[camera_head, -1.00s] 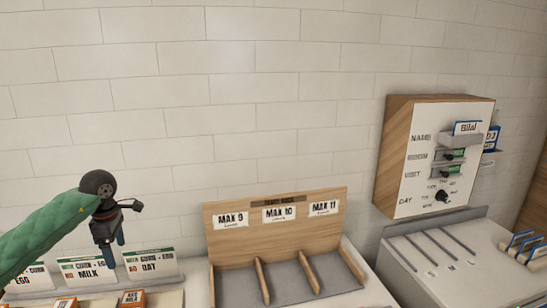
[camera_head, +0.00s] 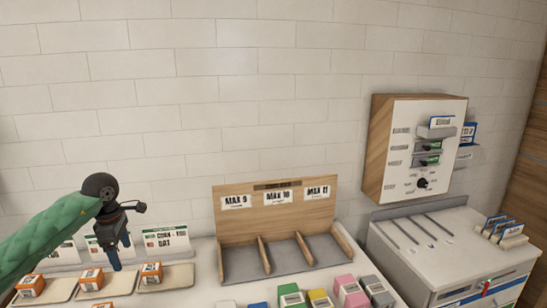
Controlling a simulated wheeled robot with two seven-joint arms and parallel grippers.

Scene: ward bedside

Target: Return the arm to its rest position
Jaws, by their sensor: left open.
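My left arm comes in from the left in a green quilted sleeve. Its dark gripper (camera_head: 118,256) points down, with its fingers apart and nothing seen between them. It hangs in front of the white label cards, above the counter near the orange-and-white boxes. One card (camera_head: 166,243) shows to its right; the cards behind it are partly hidden. My right gripper is not in view.
Orange boxes (camera_head: 151,273) sit on small trays below the gripper. A wooden rack (camera_head: 235,241) labelled MAX 9, 10 and 11 has empty bays. Several coloured boxes (camera_head: 291,296) stand in front. A wall panel (camera_head: 398,176) hangs above a white cabinet (camera_head: 420,262) at right.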

